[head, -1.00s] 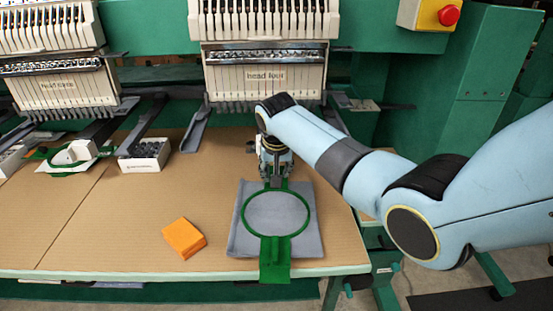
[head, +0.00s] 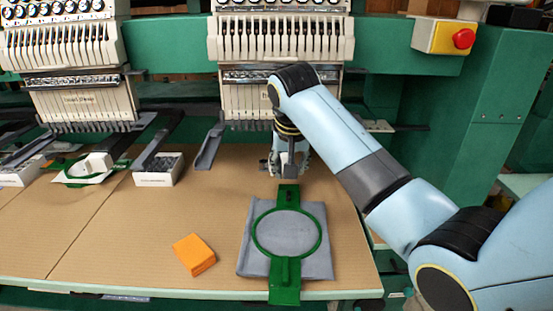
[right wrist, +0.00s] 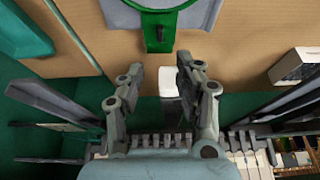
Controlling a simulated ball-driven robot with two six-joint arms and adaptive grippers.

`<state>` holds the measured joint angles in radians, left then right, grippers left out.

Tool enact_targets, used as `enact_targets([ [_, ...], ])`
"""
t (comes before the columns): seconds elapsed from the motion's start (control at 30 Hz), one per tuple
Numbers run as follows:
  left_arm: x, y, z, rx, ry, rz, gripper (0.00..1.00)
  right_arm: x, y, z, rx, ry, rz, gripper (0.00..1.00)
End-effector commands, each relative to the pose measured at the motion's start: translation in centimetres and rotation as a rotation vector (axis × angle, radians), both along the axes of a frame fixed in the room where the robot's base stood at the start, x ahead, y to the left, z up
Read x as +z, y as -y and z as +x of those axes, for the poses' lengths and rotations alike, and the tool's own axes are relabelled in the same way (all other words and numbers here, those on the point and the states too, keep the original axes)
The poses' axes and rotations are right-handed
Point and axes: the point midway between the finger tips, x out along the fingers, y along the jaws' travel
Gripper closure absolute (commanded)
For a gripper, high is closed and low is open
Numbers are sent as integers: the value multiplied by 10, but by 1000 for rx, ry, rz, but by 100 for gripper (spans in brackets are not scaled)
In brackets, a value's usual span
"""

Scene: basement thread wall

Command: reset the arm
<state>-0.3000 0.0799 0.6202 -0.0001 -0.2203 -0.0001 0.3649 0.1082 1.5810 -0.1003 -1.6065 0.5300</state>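My right arm comes in from the right in the head view. Its gripper (head: 289,168) points down behind the green embroidery hoop (head: 287,297), which lies on grey cloth (head: 318,263) at the table's front. In the right wrist view my right gripper (right wrist: 161,72) has its two fingers apart with nothing held between them. The hoop's green rear tab (right wrist: 158,36) lies beyond the fingertips, apart from them. A pale narrow machine part (right wrist: 171,83) shows between and beneath the fingers. My left gripper is in neither view.
The embroidery head (head: 280,38) stands close behind my right gripper. An orange block (head: 194,255) lies left of the cloth. A white box with dark pieces (head: 158,176) and another green hoop (head: 72,177) sit farther left. A red button (head: 464,38) is at upper right. The table's front left is clear.

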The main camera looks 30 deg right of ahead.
Motion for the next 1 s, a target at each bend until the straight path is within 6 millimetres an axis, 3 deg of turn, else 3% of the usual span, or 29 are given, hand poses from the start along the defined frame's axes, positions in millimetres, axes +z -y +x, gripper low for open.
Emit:
enact_targets([
  [0.23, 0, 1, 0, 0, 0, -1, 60, -2, 0, -3, 6, -2, -1, 65],
  [0.33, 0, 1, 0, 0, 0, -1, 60, -13, -3, -24, 44, -13, -9, 65],
  [0.43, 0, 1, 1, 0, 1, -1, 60, -32, -10, -70, 132, -34, -24, 65],
  [0.5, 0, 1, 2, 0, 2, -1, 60, -41, -17, -111, 213, -50, -37, 65],
  [0.6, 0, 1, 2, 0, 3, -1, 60, -45, -26, -160, 315, -65, -50, 65],
  [0.8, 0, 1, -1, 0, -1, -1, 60, -40, -38, -227, 453, -85, -65, 65],
  [1.0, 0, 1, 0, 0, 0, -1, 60, -28, -47, -276, 555, -98, -72, 65],
])
